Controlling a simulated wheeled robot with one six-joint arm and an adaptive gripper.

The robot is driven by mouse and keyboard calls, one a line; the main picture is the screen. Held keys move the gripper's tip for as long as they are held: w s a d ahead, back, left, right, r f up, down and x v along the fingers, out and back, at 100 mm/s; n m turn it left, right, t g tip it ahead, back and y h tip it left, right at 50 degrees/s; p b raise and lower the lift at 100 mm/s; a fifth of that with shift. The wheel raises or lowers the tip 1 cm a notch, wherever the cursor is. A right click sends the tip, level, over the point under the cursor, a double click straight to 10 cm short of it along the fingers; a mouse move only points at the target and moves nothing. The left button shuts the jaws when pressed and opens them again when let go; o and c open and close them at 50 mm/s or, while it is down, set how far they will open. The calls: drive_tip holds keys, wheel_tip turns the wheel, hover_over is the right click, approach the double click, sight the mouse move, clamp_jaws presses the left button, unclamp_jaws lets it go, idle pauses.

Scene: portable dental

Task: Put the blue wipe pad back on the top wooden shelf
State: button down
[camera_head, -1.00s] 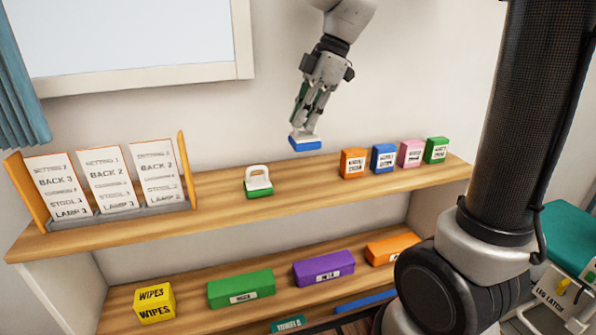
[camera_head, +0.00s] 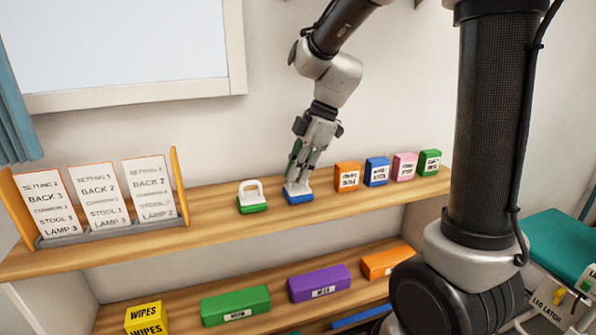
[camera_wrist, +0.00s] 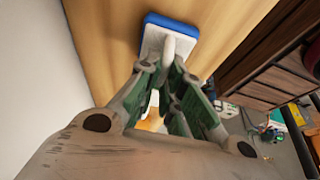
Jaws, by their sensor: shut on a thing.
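The blue wipe pad (camera_head: 299,197) has a white top with a handle. It is at the top wooden shelf (camera_head: 220,214), between the green pad and the orange box, and looks to be on or just at the shelf surface. My gripper (camera_head: 297,184) is above it, shut on its white handle. In the wrist view the pad (camera_wrist: 152,19) shows its blue edge against the wood, with my gripper (camera_wrist: 167,72) at the handle. The fingers hide part of the handle.
A green pad with a white handle (camera_head: 251,206) stands close on the left. An orange box (camera_head: 346,176), a blue box (camera_head: 376,171), a pink box (camera_head: 404,166) and a green box (camera_head: 429,162) stand to the right. A card rack (camera_head: 110,231) is at the left end.

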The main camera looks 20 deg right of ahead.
drive_tip(key=c, duration=1.5)
unclamp_jaws()
drive_tip(key=shift+c, duration=0.2)
drive_tip(key=v, duration=1.2)
drive_tip(key=s+d+f+m+t+h, duration=0.2)
drive_tip(key=s+d+m, duration=0.3)
drive_tip(key=s+m, duration=0.4)
drive_tip(key=s+d+f+m+t+h, duration=0.2)
drive_tip(key=s+d+m, duration=0.3)
drive_tip(key=s+m, duration=0.4)
drive_tip(key=shift+s+d+f+h, duration=0.15)
drive_tip(key=shift+s+h, duration=0.1)
drive_tip(key=shift+h, duration=0.05)
